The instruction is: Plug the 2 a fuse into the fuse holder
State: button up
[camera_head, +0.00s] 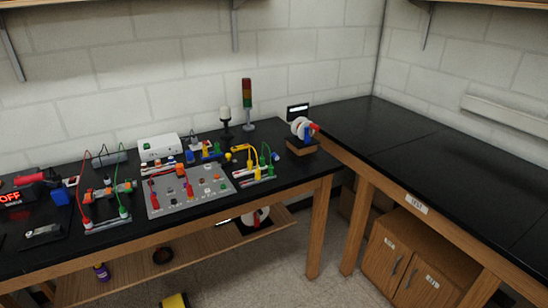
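My gripper and arm are not in view. A grey panel (180,203) with several coloured sockets, knobs and red plugs lies on the black workbench at the left. Beside it stand small module racks with coloured cables, one at the panel's left (106,222) and one at its right (252,175). At this distance I cannot tell which small part is the 2 A fuse or which is the fuse holder.
A white box (158,147), a signal tower (247,103) and a spool stand (302,145) stand towards the back. The right bench (420,150) is mostly clear. Cabinets (410,262) stand below.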

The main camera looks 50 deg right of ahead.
aim_at(171, 160)
jog(key=z, duration=0.2)
jog(key=i, duration=0.9)
jog(key=z, duration=1.15)
